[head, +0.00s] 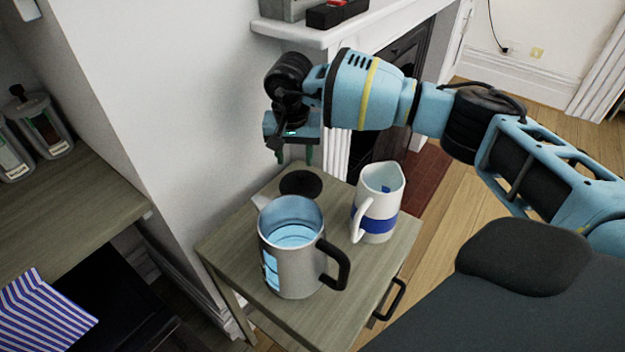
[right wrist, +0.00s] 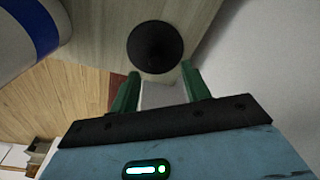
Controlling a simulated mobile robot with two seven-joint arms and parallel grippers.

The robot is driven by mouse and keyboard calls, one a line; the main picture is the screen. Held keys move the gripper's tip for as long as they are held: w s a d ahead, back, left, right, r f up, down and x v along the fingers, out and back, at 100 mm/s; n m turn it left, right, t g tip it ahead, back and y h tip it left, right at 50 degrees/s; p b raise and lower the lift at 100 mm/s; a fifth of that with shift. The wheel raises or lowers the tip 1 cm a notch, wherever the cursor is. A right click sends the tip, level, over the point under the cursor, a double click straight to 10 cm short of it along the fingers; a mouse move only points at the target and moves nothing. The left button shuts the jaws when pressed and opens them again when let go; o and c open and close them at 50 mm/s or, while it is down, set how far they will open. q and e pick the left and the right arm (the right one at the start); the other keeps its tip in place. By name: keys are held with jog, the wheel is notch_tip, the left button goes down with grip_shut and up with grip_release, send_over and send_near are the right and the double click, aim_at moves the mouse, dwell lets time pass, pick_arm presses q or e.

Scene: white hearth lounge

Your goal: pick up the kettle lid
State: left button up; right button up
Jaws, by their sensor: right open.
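The kettle lid (head: 301,184) is a round black disc near the back corner of the small wooden table (head: 237,236). In the right wrist view the lid (right wrist: 155,47) is just beyond the fingertips. The silver kettle (head: 278,262) stands open-topped in front of it, with a black handle on its right. My right gripper (head: 293,156) is above the lid, pointing down, open and empty. In the right wrist view its green fingers (right wrist: 161,72) are apart, with a pale block between and below them. The lid appears clear of both fingers. My left gripper is out of view.
A white jug (head: 366,222) with a blue band stands right of the kettle. A wall is close behind the table, and a white mantel shelf (head: 317,34) is above. A wooden counter (head: 75,201) with jars (head: 40,122) is at left.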

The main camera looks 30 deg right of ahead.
aim_at(300, 174)
jog(key=shift+d+r, duration=0.2)
jog(key=shift+d, duration=0.55)
jog(key=shift+w+a+f, duration=0.1)
jog(key=shift+f, duration=0.25)
jog(key=shift+w+d+f, duration=0.15)
jog(key=shift+w+f, duration=0.05)
jog(key=shift+f, duration=1.6)
jog(key=shift+w+d+f, duration=0.1)
jog(key=shift+w+f, duration=0.05)
jog(key=shift+f, duration=1.6)
grip_shut()
jog(key=shift+r, duration=0.25)
jog(key=shift+r, duration=0.25)
jog(key=r, duration=0.2)
jog(key=shift+s+d+r, duration=0.1)
jog(key=shift+d+r, duration=0.1)
jog(key=shift+r, duration=0.2)
jog(key=s+d, duration=0.3)
jog(key=d, duration=0.5)
jog(key=s+d+b, duration=0.1)
jog(key=s+d, duration=0.3)
jog(key=d, duration=0.4)
jog(key=shift+s, duration=0.3)
